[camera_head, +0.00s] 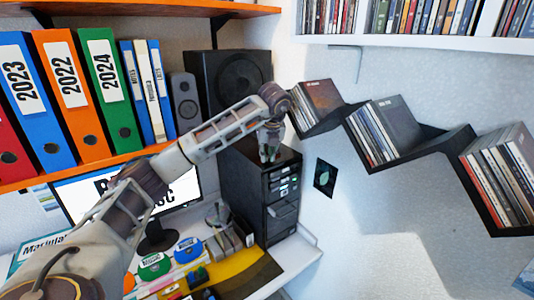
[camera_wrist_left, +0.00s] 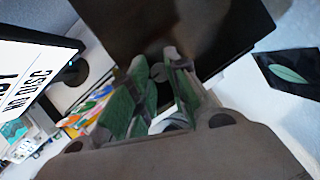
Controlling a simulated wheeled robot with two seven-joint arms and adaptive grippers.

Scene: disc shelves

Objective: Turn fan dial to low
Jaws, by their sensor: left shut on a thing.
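The black computer tower (camera_head: 250,200) stands on the desk, its front panel with lit green and pale controls facing right. My left gripper (camera_head: 268,158) reaches down to the top front of the tower. In the left wrist view its two green-padded fingers (camera_wrist_left: 160,90) close around a small grey round knob, the fan dial (camera_wrist_left: 157,72), on the dark tower face. The fingers hide most of the dial, so I cannot read its setting. My right gripper is in neither view.
A monitor (camera_head: 180,196) stands left of the tower, a black speaker (camera_head: 238,72) behind it. Zigzag black disc shelves (camera_head: 420,152) hang on the right wall. A dark leaf picture (camera_head: 325,178) is on the wall beside the tower. Binders (camera_head: 65,85) fill the left shelf.

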